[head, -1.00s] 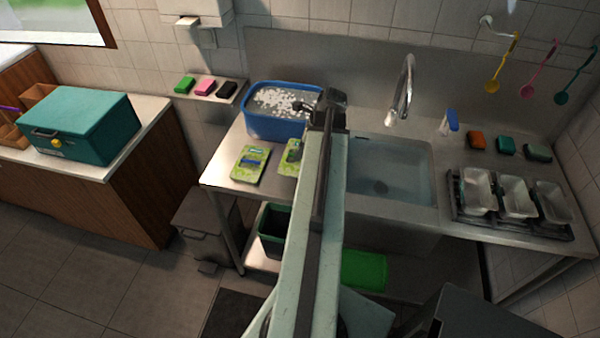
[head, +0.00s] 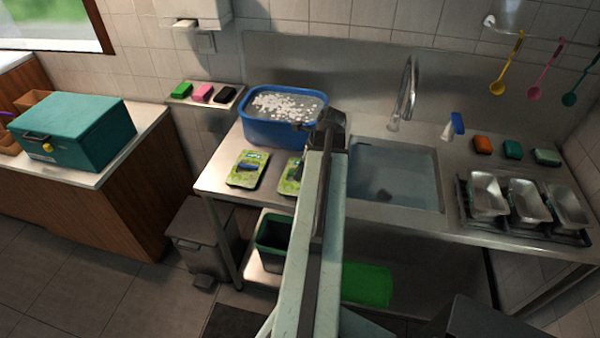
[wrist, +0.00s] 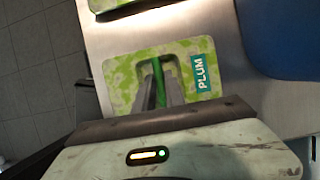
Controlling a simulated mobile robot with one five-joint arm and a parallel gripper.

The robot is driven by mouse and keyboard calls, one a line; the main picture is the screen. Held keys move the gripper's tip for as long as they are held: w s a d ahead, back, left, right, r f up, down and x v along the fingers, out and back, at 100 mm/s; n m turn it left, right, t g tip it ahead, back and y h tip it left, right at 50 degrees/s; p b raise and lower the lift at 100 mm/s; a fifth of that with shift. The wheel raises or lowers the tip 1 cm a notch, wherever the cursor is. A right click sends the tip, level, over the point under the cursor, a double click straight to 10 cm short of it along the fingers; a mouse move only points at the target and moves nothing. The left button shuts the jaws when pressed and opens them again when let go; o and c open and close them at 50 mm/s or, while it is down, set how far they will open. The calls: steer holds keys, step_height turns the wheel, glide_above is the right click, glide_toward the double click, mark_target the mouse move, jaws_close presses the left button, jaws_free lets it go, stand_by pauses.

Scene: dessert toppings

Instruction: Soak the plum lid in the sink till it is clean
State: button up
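The plum lid (wrist: 207,53) is a pale green rectangle with darker mottling and a teal PLUM label. It lies on the metal counter, and in the head view (head: 287,187) my arm partly covers it. My gripper (wrist: 160,85) is over the lid, with a grey finger on each side of a bright green strip that looks like its handle. Whether the fingers press on it is not clear. In the head view my arm hides the fingertips. The sink (head: 395,180) is right of my arm and holds water, under the tap (head: 408,90).
A blue tub (head: 283,133) with white foam stands behind. Metal trays (head: 528,200) in a rack and several sponges (head: 482,145) are right of the sink.

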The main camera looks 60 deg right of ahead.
steer(key=shift+o, duration=1.2)
steer(key=p+v, duration=0.7)
steer(key=v, duration=0.1)
steer(key=shift+a+f, duration=0.1)
